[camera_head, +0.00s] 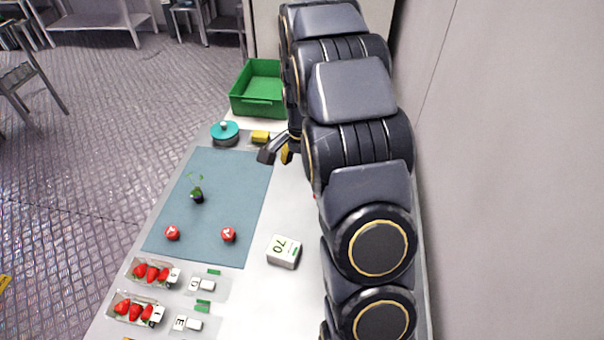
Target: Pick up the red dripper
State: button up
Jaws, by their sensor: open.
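Two small red round pieces with white marks lie on the blue-grey mat (215,175): the left red piece (172,233) and the right red piece (228,235). I cannot tell from this view whether either is the red dripper. A tiny bit of red (314,196) also shows at the edge of my arm, mostly hidden behind it. My gripper (277,156) is open at the far right corner of the mat, apart from both red pieces. I see nothing between its fingers, though my arm partly hides it.
A yellow block (260,137) and a teal-lidded pot (224,133) stand behind the mat, before a green crate (258,108). A small plant (197,194) stands on the mat. A white "70" box (284,252) and strawberry trays (135,308) are nearer. A wall rises at right.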

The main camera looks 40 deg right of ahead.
jog(key=d+f+m, duration=0.1)
jog(key=d+f, duration=0.1)
jog(key=f, duration=0.1)
jog(key=w+d+f+m, duration=0.1)
jog(key=d+f+m, duration=0.1)
jog(key=d+f, duration=0.1)
jog(key=w+d+f+m, duration=0.1)
jog(key=d+f+m, duration=0.1)
jog(key=d+f, duration=0.1)
jog(key=shift+d+f, duration=0.15)
jog(key=shift+f, duration=0.1)
notch_tip(320, 180, down, 3)
jog(key=shift+r, duration=0.2)
jog(key=f, duration=0.5)
jog(key=shift+w+f, duration=0.1)
jog(key=shift+w, duration=0.15)
jog(key=c, duration=0.9)
